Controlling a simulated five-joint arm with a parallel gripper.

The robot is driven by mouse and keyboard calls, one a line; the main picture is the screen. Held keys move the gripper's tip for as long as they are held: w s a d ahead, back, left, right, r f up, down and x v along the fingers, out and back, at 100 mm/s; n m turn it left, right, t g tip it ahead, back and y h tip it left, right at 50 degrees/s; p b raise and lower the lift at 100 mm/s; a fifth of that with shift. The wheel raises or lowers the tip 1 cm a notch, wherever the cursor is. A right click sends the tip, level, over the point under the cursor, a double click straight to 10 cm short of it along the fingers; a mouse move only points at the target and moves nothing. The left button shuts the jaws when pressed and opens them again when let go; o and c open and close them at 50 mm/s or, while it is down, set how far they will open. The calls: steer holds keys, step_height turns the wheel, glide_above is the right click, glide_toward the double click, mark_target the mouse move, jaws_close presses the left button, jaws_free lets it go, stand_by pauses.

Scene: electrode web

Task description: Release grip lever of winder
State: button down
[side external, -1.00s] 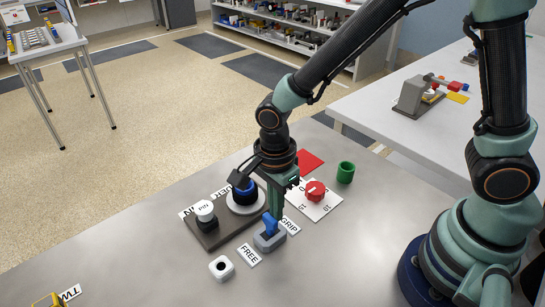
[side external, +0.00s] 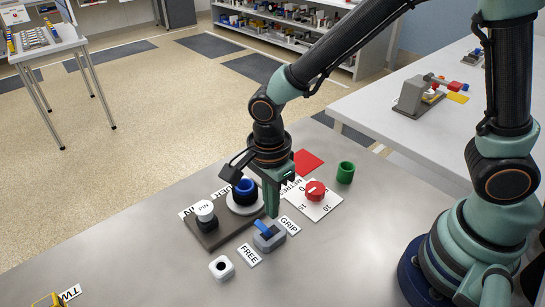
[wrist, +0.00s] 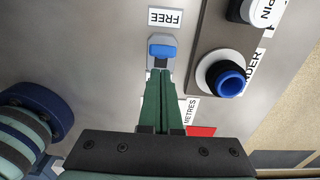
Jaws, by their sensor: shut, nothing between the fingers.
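The winder's grip lever (side external: 264,229) is a blue handle on a small grey base (side external: 274,242), between the FREE label (side external: 250,255) and the GRIP label (side external: 290,225). The handle is tilted, and in the wrist view the blue lever (wrist: 162,51) lies towards the FREE label (wrist: 166,17). My gripper (side external: 271,214) points down just behind the lever, its green fingers shut and empty. In the wrist view my fingertips (wrist: 161,76) are close to the lever on the side away from FREE. I cannot tell whether they touch it.
The winder's dark plate (side external: 212,237) carries a white PIN knob (side external: 205,210) and a blue-centred spool (side external: 245,190) close beside my gripper. A red dial (side external: 315,190), green cup (side external: 345,172) and white block (side external: 221,268) stand nearby. The table's front left is mostly clear.

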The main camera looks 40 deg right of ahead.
steer(key=shift+d, duration=0.1)
steer(key=d+r, duration=0.2)
steer(key=d, duration=0.2)
steer(key=a+r, duration=0.7)
steer(key=shift+a, duration=0.25)
steer(key=s+d+r+n+t, duration=0.1)
steer(key=d+r+n+t, duration=0.2)
steer(key=d+n, duration=0.6)
steer(key=s+d+r+n+t, duration=0.1)
steer(key=d+r+n+t, duration=0.1)
steer(key=d+r+n, duration=0.3)
steer(key=d+n, duration=0.4)
steer(key=d, duration=0.3)
steer(key=shift+t, duration=0.4)
